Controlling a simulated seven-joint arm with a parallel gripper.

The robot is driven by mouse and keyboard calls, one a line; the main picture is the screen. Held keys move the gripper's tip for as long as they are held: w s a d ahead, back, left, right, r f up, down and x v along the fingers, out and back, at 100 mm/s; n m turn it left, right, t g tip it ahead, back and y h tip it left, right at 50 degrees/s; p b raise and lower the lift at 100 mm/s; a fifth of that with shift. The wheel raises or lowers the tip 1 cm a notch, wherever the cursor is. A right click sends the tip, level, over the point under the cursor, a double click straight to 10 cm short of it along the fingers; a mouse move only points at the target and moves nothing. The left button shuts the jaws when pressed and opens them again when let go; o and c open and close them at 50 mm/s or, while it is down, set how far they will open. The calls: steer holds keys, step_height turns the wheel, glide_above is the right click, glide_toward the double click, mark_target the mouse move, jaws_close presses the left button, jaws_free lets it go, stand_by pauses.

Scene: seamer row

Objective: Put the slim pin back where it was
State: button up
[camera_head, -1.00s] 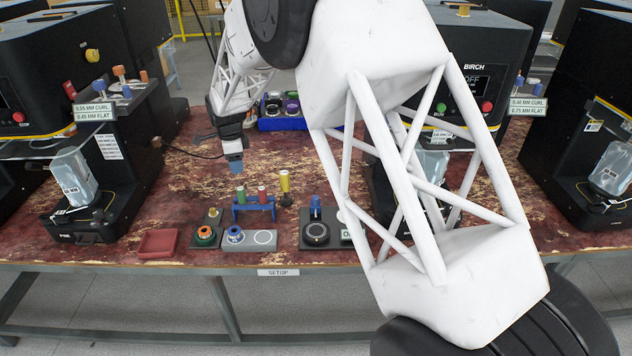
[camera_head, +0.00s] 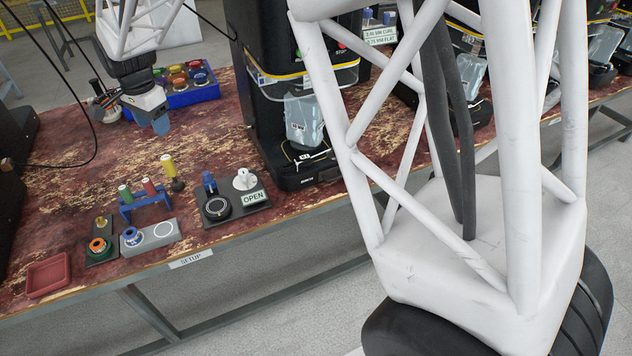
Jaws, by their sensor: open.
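My gripper (camera_head: 158,122) is over the back left of the table, pointing down, with bluish fingertips and nothing seen between them. A blue rack (camera_head: 143,205) stands in front of it, holding a green-topped pin (camera_head: 124,192) and a red-topped pin (camera_head: 148,186). A yellow-topped pin (camera_head: 168,165) stands upright on a dark foot just right of the rack. I cannot tell which of these is the slim pin. A grey block (camera_head: 163,233) in front of the rack has a white ring mark on its right and a blue ringed part (camera_head: 131,237) on its left.
A dark plate (camera_head: 236,205) with an OPEN label stands right of the rack. A dark holder (camera_head: 103,257) with an orange-green ring and a red tray (camera_head: 48,275) lie left. A blue bin (camera_head: 190,97) of coloured parts stands beside my gripper. A black seamer (camera_head: 300,80) stands right.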

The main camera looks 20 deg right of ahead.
steer(key=s+d+r+n, duration=0.2)
steer(key=s+d+r, duration=0.2)
steer(key=s+d, duration=0.4)
steer(key=s+d+r+n, duration=0.3)
steer(key=s+d, duration=0.4)
steer(key=s, duration=0.2)
steer(key=s+d+f+n+t, duration=0.1)
steer(key=s+d, duration=0.3)
steer(key=s, duration=0.7)
steer(key=s+d+f+n, duration=0.1)
steer(key=s+d+n, duration=0.3)
steer(key=s, duration=0.7)
steer(key=shift+s+d+t, duration=0.2)
steer(key=shift+d+t, duration=0.2)
steer(key=shift+d, duration=0.2)
